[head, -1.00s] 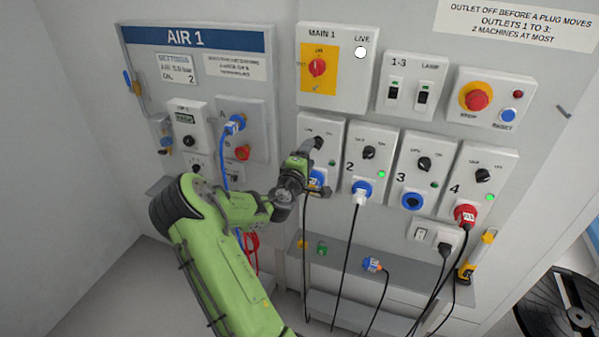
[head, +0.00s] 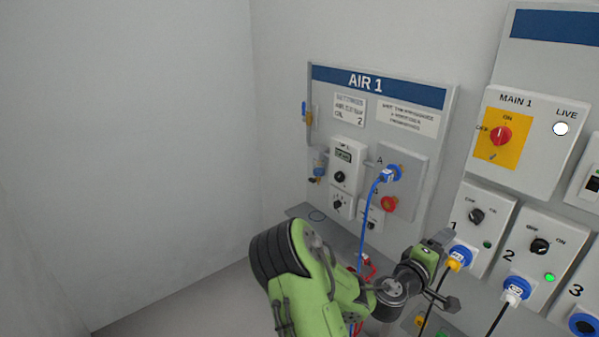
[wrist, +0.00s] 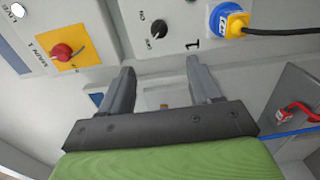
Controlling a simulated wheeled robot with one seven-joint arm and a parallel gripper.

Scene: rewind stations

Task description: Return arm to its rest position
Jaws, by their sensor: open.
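My gripper (wrist: 160,72) is open and empty; both fingers show in the wrist view with a gap between them. In the head view my gripper (head: 438,243) is in front of the lower left of the outlet 1 panel (head: 497,208). The outlet 1 knob (head: 476,216) is clear of it; in the wrist view the knob (wrist: 158,29) lies beyond the fingertips. A yellow-and-blue plug (head: 459,257) sits in outlet 1, close to my gripper in the picture. My green arm is bent at the bottom of the head view.
The AIR 1 board (head: 440,125) carries a blue hose (head: 366,235) hanging beside my arm. A grey shelf (head: 335,240) runs below the boards. The outlet 2 plug (head: 515,291) and its cable are to the right. The wall and floor at left are clear.

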